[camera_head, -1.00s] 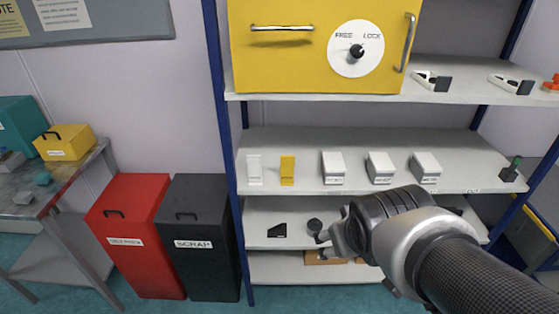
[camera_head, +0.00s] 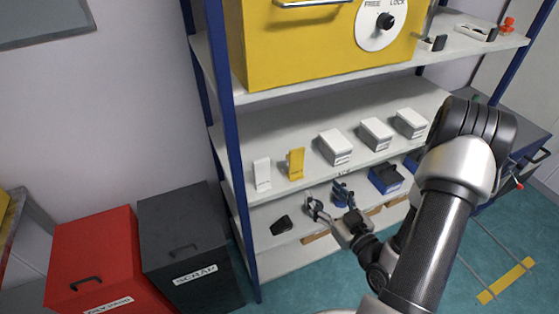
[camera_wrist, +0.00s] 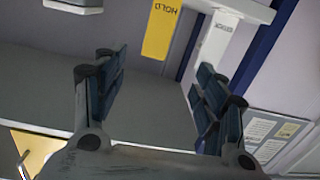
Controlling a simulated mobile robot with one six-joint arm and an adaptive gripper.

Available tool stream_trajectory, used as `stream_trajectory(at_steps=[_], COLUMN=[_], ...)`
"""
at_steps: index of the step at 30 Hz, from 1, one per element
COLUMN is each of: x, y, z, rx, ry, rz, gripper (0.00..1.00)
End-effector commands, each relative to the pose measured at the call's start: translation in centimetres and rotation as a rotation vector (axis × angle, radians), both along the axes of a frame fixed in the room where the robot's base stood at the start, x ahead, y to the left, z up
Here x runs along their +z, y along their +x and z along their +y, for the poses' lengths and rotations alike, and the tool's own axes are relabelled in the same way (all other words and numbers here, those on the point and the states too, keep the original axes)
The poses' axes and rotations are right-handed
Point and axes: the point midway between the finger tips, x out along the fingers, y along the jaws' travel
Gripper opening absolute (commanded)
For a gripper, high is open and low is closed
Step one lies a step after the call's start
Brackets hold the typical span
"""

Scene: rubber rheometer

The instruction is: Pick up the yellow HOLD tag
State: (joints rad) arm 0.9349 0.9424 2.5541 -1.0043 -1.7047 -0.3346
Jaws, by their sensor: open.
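The yellow HOLD tag (camera_head: 296,163) stands on the middle shelf between a white tag (camera_head: 262,174) and a white box. In the wrist view the yellow tag (camera_wrist: 162,28) is at the top centre, with its lettering turned over, and the white tag (camera_wrist: 222,40) is to its right. My gripper (camera_head: 328,203) is in front of the shelf, below and to the right of the tag. In the wrist view my gripper (camera_wrist: 160,95) has its two fingers wide apart with nothing between them. The tag lies beyond the fingertips, apart from them.
Several white boxes (camera_head: 335,147) stand right of the tag on the same shelf. A yellow cabinet (camera_head: 310,40) sits on the shelf above. A blue post (camera_head: 222,130) edges the rack at left. A black object (camera_head: 282,225) and blue bin (camera_head: 386,178) are on the lower shelf.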

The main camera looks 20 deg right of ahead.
Motion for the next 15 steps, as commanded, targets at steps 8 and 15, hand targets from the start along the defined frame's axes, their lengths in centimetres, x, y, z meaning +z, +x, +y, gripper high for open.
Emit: stream_trajectory(at_steps=[8, 15], x=[0.1, -0.1], y=[1.0, 3.4], z=[-0.2, -0.2], rx=[-0.018, -0.020], ry=[0.034, 0.032], rz=[-0.063, -0.061], gripper=[0.65, 0.65])
